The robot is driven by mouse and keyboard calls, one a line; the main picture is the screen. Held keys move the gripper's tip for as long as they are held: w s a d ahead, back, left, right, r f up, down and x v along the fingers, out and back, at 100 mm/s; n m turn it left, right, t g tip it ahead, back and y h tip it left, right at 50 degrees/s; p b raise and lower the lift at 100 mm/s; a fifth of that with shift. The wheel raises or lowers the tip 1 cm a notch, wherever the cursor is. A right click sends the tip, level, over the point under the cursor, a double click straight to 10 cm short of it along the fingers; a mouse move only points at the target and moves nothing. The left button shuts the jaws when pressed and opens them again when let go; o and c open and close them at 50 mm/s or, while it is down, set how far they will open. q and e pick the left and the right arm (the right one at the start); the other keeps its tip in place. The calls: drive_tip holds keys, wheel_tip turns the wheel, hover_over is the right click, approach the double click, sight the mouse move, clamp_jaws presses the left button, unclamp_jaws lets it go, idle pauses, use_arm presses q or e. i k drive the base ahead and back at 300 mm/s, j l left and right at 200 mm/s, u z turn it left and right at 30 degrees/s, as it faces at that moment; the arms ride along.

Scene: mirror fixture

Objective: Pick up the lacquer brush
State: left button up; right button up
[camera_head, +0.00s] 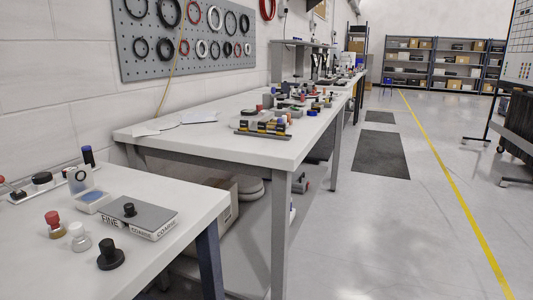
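I cannot make out a lacquer brush for certain. On the near white bench (150,272) at lower left stand a red-capped item (54,222) and a small bottle with a pale cap (79,238). A black knobbed piece (110,256) stands in front of them. A grey block (140,216) marked FINE and COARSE, with a black knob on top, lies to their right. Neither of my grippers is in view.
Behind the block are a small tray with a blue inside (92,200), a dark upright bottle with a blue top (88,157) and a rack at the left edge. A second bench (200,140) holds many small items. Open grey floor (385,240) lies to the right.

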sight(57, 230)
drive_tip(key=u, duration=1.25)
